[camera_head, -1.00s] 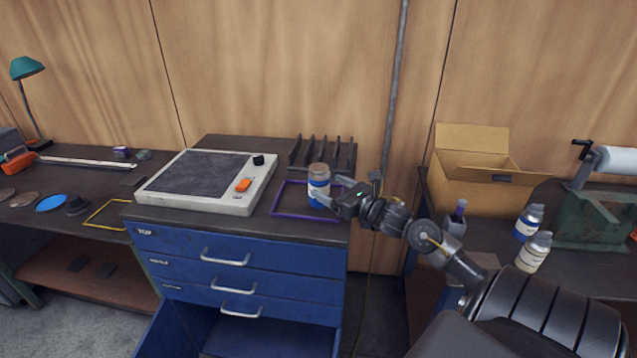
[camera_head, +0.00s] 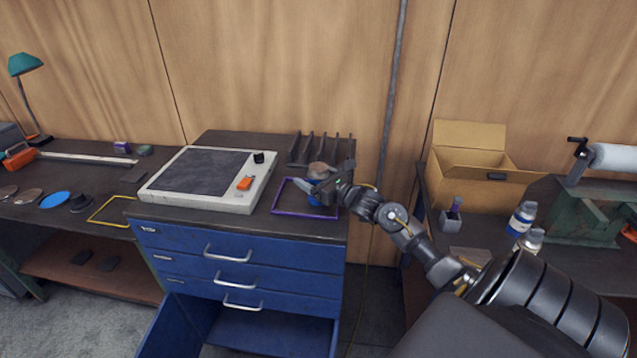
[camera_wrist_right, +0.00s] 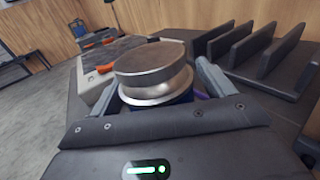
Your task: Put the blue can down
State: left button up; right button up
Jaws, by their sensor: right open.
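The blue can (camera_head: 318,172) with a brownish-grey lid stands upright at the purple outlined square (camera_head: 290,213) on top of the blue drawer cabinet. It also shows in the right wrist view (camera_wrist_right: 155,66), mostly its lid and metal rim. My right gripper (camera_head: 312,188) is open, with one finger on each side of the can. Its fingers and wrist hide much of the can's body, so I cannot tell whether they touch it. My left gripper is not in view.
A white-framed device (camera_head: 205,180) with an orange switch stands left of the can. A dark slotted rack (camera_head: 322,150) stands just behind. The cabinet's bottom drawer is open. An open cardboard box (camera_head: 470,180) and blue-labelled bottles (camera_head: 522,218) are on the right bench.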

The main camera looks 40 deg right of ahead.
jog(key=c, duration=1.3)
jog(key=shift+r, duration=0.1)
